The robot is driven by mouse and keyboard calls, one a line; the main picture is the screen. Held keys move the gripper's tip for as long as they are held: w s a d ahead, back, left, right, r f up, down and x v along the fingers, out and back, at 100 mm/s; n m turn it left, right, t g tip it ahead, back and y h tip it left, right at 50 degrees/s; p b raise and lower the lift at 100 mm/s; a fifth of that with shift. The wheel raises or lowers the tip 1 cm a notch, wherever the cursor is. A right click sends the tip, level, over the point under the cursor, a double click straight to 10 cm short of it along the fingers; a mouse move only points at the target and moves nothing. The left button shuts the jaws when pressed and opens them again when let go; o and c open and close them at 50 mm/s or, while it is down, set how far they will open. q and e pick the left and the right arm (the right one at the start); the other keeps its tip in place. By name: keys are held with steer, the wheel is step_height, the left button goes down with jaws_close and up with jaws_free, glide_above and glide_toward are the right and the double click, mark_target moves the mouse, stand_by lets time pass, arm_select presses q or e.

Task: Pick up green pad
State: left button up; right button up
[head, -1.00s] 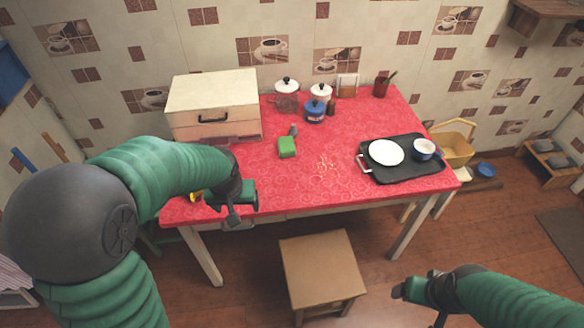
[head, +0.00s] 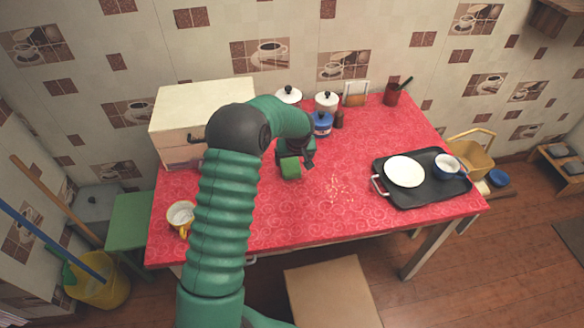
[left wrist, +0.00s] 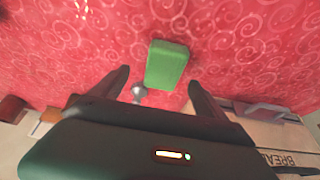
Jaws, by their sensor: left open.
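The green pad (head: 291,168) lies on the red table near its middle, in front of the blue pot. In the left wrist view the pad (left wrist: 167,64) lies flat on the cloth just beyond the open fingers, roughly centred between them. My left gripper (head: 297,160) hovers at the pad in the head view and partly hides it. The left wrist view shows its two fingers (left wrist: 158,82) spread apart, with nothing held. A small grey knob-like thing (left wrist: 139,92) shows near the pad. My right gripper is out of view.
A bread box (head: 178,118) stands at the back left. The blue pot (head: 321,124) and white-lidded jars (head: 326,102) are behind the pad. Crumbs (head: 338,187) lie to its right, then a black tray (head: 420,196) with a plate and bowl. A yellow mug (head: 180,216) stands front left.

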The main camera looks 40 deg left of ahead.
mark_target(291, 164)
arm_select(q)
steer(key=x, duration=0.5)
steer(key=shift+s+a+f, duration=0.1)
steer(key=shift+s+a, duration=0.05)
steer(key=shift+s, duration=0.15)
steer(key=shift+a+f, duration=0.2)
steer(key=shift+a, duration=0.05)
steer(key=shift+r, duration=0.1)
steer(key=shift+c, duration=0.3)
steer(key=shift+d, duration=0.25)
steer(key=c, duration=0.5)
steer(key=shift+a, duration=0.1)
steer(key=c, duration=0.9)
steer(key=shift+o, duration=0.2)
steer(key=shift+r, duration=0.1)
steer(key=r, duration=0.3)
steer(key=shift+w+d+r, duration=0.1)
steer(key=shift+d+r, duration=0.15)
steer(key=shift+d, duration=0.05)
steer(key=w+d, duration=0.1)
steer(key=d, duration=0.4)
steer(key=d+r+b, duration=0.1)
steer(key=d, duration=0.4)
steer(key=w+d, duration=0.1)
steer(key=d, duration=0.4)
steer(key=shift+w+d+r, duration=0.15)
steer(key=shift+w+r, duration=0.05)
steer(key=shift+w, duration=0.1)
